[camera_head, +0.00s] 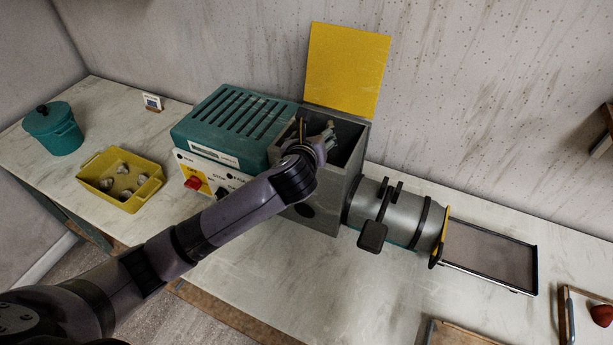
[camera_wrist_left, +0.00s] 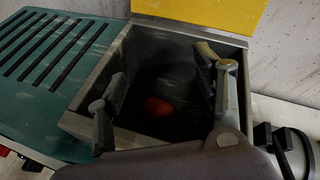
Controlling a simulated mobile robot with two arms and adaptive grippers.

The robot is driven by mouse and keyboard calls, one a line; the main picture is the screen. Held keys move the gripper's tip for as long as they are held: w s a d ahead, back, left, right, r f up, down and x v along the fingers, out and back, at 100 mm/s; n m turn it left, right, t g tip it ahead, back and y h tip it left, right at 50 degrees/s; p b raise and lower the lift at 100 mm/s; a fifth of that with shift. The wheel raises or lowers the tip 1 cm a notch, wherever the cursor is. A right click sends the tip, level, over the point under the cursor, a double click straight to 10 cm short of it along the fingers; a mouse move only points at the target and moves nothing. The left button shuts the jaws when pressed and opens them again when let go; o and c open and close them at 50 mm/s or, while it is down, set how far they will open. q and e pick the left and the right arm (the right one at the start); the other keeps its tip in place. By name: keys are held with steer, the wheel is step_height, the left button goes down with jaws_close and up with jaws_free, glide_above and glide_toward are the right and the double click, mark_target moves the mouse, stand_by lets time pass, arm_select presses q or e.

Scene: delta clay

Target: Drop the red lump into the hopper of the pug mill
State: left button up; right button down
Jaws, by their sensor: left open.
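The pug mill has a teal motor housing (camera_head: 232,125) and a grey barrel (camera_head: 408,215). Its square grey hopper (camera_head: 350,132) stands open, with the yellow lid (camera_head: 343,70) upright behind it. My left gripper (camera_head: 316,132) is at the hopper's mouth, fingers spread, with nothing between them. In the left wrist view a red-orange lump (camera_wrist_left: 157,106) lies low inside the dark hopper, between and below the open fingers. It is hidden in the head view. Another dark red lump (camera_head: 602,315) sits at the right edge of the head view. My right gripper is not in view.
A yellow bin (camera_head: 150,190) with several grey pieces and a teal lidded pot (camera_head: 54,128) stand at left. A black-framed tray (camera_head: 490,256) lies at the barrel's outlet. A small card (camera_head: 152,102) stands near the wall. The front of the bench is mostly clear.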

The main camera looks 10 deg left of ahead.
arm_select(q)
steer(key=v, duration=1)
